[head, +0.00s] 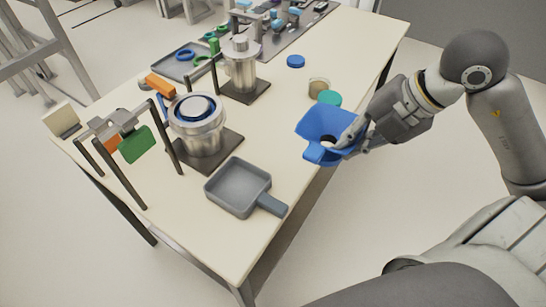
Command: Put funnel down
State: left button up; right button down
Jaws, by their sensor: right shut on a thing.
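The blue funnel (322,123) is at the right edge of the table, in the right part of the head view. It is wide with a square rim and a dark hole in its middle. My right gripper (352,141) is shut on the funnel's right side, and its fingers cover part of the rim. I cannot tell whether the funnel touches the table (299,191) or hangs just above it. My left gripper is not in view.
A grey square pan (239,186) lies near the front edge. A metal pot on a stand (198,134) is behind it. A jar (319,87), a teal lid (329,98) and a blue lid (296,61) lie beyond the funnel. Bare tabletop lies between pot and funnel.

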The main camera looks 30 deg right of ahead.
aim_at(321, 126)
jog(key=shift+w, duration=0.3)
jog(key=w, duration=0.1)
jog(key=w+f+p, duration=0.1)
jog(key=w+p, duration=0.1)
jog(key=shift+w+a+f, duration=0.3)
jog(key=shift+f, duration=0.1)
jog(key=w, duration=0.1)
jog(key=w+f+p, duration=0.1)
jog(key=w+a, duration=0.1)
jog(key=shift+w+a+f+p, duration=0.1)
jog(key=shift+w+f+p, duration=0.2)
jog(key=shift+w+p, duration=0.1)
jog(key=x, duration=0.3)
jog(key=d+p+x, duration=0.1)
jog(key=x, duration=0.3)
jog(key=w+p+x, duration=0.1)
jog(key=x, duration=0.2)
jog(key=shift+w+f, duration=0.2)
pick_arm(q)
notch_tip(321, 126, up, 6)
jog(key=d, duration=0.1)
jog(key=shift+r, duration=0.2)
pick_arm(e)
jog(key=shift+d+f, duration=0.1)
jog(key=shift+f, duration=0.1)
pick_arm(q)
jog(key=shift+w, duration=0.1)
